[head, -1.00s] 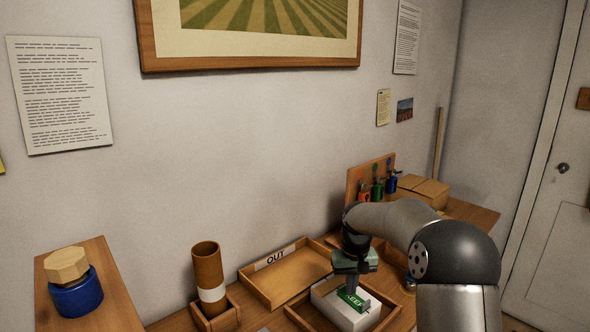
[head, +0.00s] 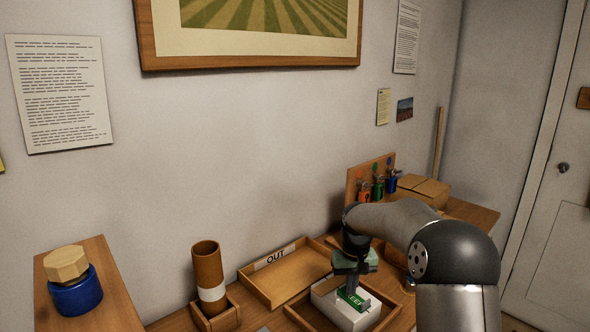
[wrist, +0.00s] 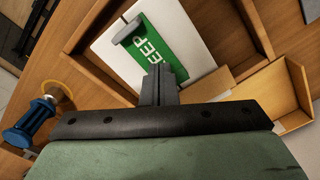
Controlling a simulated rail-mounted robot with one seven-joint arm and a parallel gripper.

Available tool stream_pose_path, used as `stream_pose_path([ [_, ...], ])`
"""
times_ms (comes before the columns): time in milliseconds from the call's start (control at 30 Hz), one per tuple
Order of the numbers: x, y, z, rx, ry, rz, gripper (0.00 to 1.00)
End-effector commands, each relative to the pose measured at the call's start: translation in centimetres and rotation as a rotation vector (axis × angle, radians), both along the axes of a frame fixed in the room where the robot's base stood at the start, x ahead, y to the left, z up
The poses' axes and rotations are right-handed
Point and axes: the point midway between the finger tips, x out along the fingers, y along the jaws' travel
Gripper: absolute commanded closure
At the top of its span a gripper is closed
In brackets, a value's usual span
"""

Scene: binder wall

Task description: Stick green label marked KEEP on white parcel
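The green label (head: 352,300) with white KEEP lettering lies on the top face of the white parcel (head: 334,311). The label shows clearly in the wrist view (wrist: 155,50), within the edges of the parcel (wrist: 190,35). My gripper (head: 352,289) is over the label and hides part of it in the head view. In the wrist view its fingers (wrist: 160,70) are together at the label's near end. I cannot tell whether they touch it. A small grey piece (wrist: 128,32) shows over the label's other end; I cannot tell what it is.
The parcel sits in a wooden tray (head: 300,316). A wooden OUT tray (head: 262,290) stands empty behind it. A brown tube (head: 207,265) stands left; a blue jar (head: 76,297) is farther left. A blue tool with a yellow disc (wrist: 30,125) stands beside the tray.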

Motion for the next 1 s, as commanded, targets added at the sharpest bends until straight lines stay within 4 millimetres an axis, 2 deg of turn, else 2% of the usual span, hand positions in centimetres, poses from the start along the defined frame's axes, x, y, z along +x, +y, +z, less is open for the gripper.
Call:
stream_pose_path([
  [533,0.0,0.0,-1.5,0.000,0.001,0.000,1.00],
  [1000,-0.1,0.0,-1.3,0.001,0.004,0.000,1.00],
])
